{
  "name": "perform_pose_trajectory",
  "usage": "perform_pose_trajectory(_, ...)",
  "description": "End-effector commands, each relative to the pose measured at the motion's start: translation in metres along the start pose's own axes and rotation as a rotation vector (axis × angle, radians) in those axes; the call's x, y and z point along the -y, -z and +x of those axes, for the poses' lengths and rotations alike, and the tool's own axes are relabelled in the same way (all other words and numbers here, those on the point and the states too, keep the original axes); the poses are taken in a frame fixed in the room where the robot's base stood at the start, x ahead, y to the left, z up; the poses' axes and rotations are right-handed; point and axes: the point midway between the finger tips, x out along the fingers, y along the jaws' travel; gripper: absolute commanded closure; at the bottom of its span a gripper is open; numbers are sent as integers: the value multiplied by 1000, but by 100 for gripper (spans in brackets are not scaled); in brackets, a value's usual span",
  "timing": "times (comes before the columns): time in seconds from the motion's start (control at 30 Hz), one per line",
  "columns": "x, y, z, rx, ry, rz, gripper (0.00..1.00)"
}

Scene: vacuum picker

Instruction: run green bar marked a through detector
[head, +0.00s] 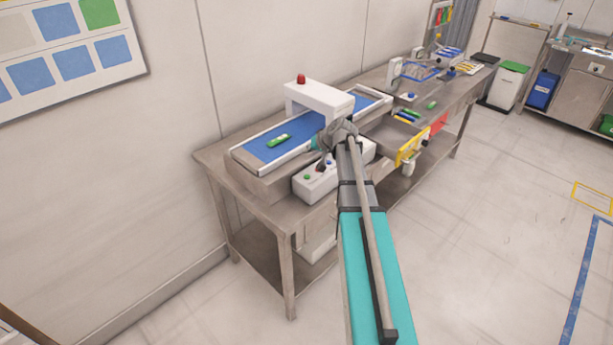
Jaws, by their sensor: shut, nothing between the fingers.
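A green bar (279,141) with a small pale label lies flat on the near part of the blue conveyor belt (262,154). Its lettering is too small to read. The detector (318,98) is a white arch over the belt with a red lamp on top; the bar lies in front of its opening, on the left side. My gripper (316,143) is shut and empty, beside the arch and to the right of the bar, apart from it.
A white control box (327,179) with buttons stands at the bench's front edge, below my gripper. The floor at right is clear.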

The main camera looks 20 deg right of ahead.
Motion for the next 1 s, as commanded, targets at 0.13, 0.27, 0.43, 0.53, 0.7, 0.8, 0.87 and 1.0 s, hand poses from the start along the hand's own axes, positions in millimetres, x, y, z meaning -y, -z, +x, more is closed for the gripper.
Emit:
perform_pose_trajectory(0.13,0,-1,0,2,0,-1,100)
perform_pose_trajectory(0.27,0,-1,1,2,0,-1,100)
perform_pose_trajectory(0.43,-3,-4,6,3,0,-1,100)
perform_pose_trajectory(0.53,-5,-7,10,3,0,-1,100)
perform_pose_trajectory(0.7,-12,-14,19,3,0,-2,100)
perform_pose_trajectory(0.8,-16,-19,25,4,0,-2,100)
perform_pose_trajectory(0.87,-18,-21,29,4,0,-3,100)
perform_pose_trajectory(1.0,-24,-27,37,4,0,-2,100)
